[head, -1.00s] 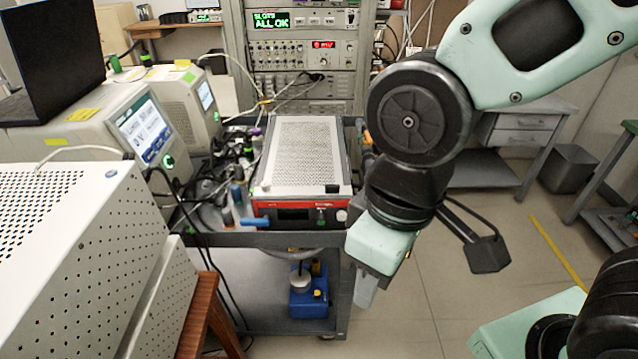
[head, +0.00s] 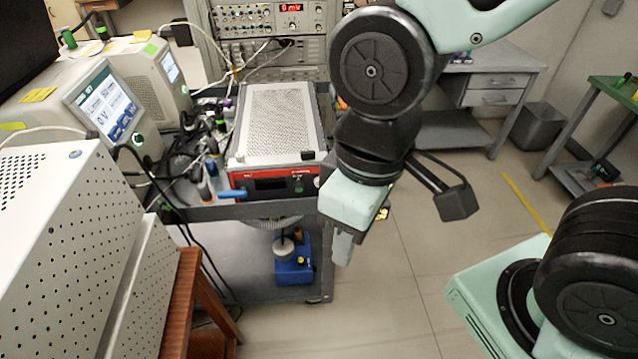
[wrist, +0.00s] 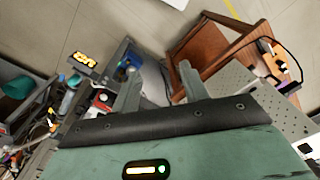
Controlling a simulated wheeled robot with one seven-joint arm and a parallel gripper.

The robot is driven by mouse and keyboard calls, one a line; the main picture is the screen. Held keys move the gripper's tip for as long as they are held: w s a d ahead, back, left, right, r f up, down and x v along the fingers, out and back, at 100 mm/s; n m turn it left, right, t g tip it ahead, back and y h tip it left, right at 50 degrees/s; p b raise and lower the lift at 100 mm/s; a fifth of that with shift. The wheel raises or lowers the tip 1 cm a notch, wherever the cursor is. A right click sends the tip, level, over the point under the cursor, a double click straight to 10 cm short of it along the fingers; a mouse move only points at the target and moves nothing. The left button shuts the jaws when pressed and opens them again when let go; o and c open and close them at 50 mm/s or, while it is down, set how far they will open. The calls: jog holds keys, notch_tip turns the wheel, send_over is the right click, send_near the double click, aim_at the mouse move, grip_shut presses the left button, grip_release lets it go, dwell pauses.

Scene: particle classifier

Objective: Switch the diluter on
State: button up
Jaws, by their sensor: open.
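A box with a grey perforated top and a red front (head: 275,118) lies on the cart's upper shelf; it may be the diluter, but I read no such label. Its front has a dark display (head: 270,184) and a small green-marked control (head: 299,187). My gripper (head: 343,248) hangs pointing down in front and to the right of this box, apart from it. In the wrist view my gripper (wrist: 160,85) shows two spread fingers with nothing between them.
Cables and bottles crowd the shelf left of the box. A blue container (head: 293,268) stands on the cart's lower shelf. White perforated cabinets (head: 70,230) and a brown wooden stand (head: 188,295) are at left.

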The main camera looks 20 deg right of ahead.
grip_shut()
jog(key=shift+a, duration=0.1)
dwell(1.5)
